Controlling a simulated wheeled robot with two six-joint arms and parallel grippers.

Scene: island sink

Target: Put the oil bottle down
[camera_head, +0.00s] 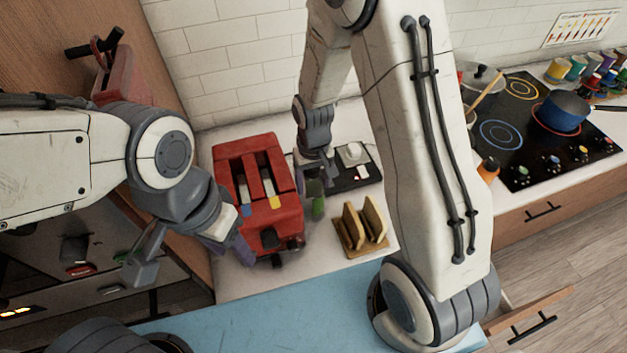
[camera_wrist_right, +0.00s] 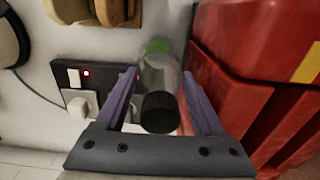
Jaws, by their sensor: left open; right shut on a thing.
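The oil bottle (camera_head: 318,205), greenish with a black cap, is beside the right side of the red toaster in the head view. My right gripper (camera_head: 313,180) is shut on it. In the right wrist view the bottle (camera_wrist_right: 160,75) sits between the two purple fingers, its black cap toward the camera and green at its far end. I cannot tell whether its base touches the counter. My left gripper (camera_head: 230,240) is open and empty by the toaster's left front side.
The red toaster (camera_head: 232,165) stands close to the bottle. A dark panel (camera_head: 358,180) lies behind the bottle and to its right. A wooden rack with bread slices (camera_head: 348,240) stands on the white counter (camera_head: 236,285) at front right. A hob with a blue pot (camera_head: 563,110) is further right.

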